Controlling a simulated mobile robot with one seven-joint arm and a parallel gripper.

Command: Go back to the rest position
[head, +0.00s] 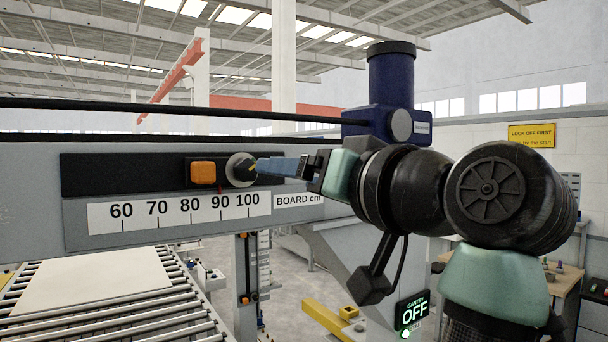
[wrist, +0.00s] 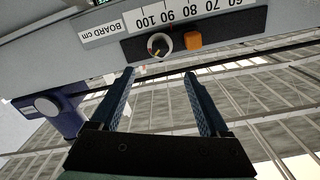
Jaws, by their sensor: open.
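My gripper (head: 264,166) reaches in from the right in the head view, its blue fingers pointing left at the board scale. In the wrist view my gripper (wrist: 159,74) is open, with nothing between its two fingers. A round dark knob with a pale ring and a yellow mark (head: 241,170) sits just beyond the fingertips. It also shows in the wrist view (wrist: 159,44), ahead of the gap and apart from the fingers. An orange block (head: 203,173) sits left of the knob on the dark strip, above the 60 to 100 scale (head: 180,211).
A blue motor-like cylinder (head: 391,80) stands behind my arm. A roller conveyor (head: 150,325) with a pale board (head: 95,280) lies at lower left. A lit "GANTRY OFF" sign (head: 412,312) is below my arm. A workbench (head: 562,285) stands at right.

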